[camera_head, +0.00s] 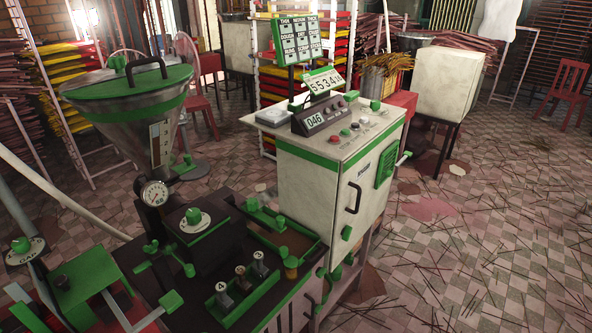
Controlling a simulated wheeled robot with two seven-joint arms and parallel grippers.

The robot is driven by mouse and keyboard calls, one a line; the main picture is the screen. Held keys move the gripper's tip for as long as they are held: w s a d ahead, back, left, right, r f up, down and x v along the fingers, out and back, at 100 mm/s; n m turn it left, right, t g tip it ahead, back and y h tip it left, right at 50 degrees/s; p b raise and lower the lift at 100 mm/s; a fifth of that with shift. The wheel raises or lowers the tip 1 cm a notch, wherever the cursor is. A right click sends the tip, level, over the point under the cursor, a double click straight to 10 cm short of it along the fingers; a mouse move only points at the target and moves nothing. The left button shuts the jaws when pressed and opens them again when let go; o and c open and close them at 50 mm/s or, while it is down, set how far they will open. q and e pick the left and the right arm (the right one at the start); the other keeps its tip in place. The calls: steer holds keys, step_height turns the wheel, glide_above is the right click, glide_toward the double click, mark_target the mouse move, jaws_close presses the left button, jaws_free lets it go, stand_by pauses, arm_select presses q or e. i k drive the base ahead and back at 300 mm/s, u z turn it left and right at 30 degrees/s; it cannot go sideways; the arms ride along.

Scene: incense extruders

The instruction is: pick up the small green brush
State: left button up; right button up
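I cannot pick out the small green brush with certainty. A small upright piece with a tan top and green lower part (290,268) stands at the right of the dark machine top and may be it, but it is too small to tell. Left of it, a green-edged tray (227,317) holds several small metal-and-dark pieces (241,276). Behind, a larger green-rimmed tray (316,249) has a green knob-like piece (279,221) near it. Neither of my grippers can be made out in the head view.
A metal hopper with a green lid (125,85) and a gauge (154,193) rises at left. A white cabinet (318,194) with displays stands right of the trays. Thin sticks litter the tiled floor at right. Racks and red chairs (568,88) stand behind.

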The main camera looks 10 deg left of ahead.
mark_target(350, 97)
steer(key=z, duration=0.85)
steer(key=i, duration=1.25)
steer(key=u, duration=2.35)
